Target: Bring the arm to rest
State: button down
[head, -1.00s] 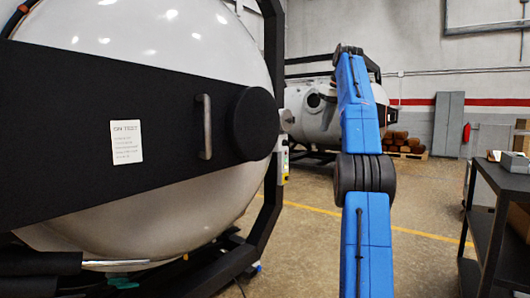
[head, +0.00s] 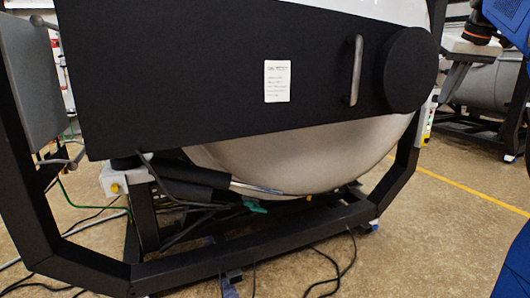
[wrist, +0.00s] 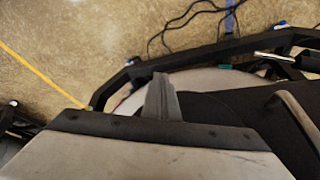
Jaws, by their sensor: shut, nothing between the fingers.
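My gripper (head: 447,92) is at the upper right of the head view, its fingers pointing down and empty. In the wrist view my gripper (wrist: 162,95) shows its grey fingers shut together, with nothing between them. My blue arm enters at the right edge of the head view, and most of it is out of frame. In the head view the gripper appears just right of the furnace's black frame; I cannot tell the exact gap.
The large round white furnace door (head: 290,160) has a black band (head: 200,70), a grey handle (head: 356,70) and a white label (head: 277,81). Its black frame (head: 250,250) stands on the floor. Cables (head: 335,265) lie in front. Open floor (head: 440,230) lies right, with a yellow line.

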jog(key=s+a+f, duration=1.5)
jog(key=a+f, duration=0.1)
jog(key=f, duration=0.1)
jog(key=s+a+f, duration=0.3)
jog(key=s+f, duration=0.5)
jog(key=f, duration=0.3)
jog(key=s+a+f, duration=0.4)
jog(key=s+f, duration=0.4)
jog(key=f, duration=0.3)
jog(key=shift+s+f+n, duration=0.25)
jog(key=shift+n, duration=0.05)
jog(key=shift+d, duration=0.1)
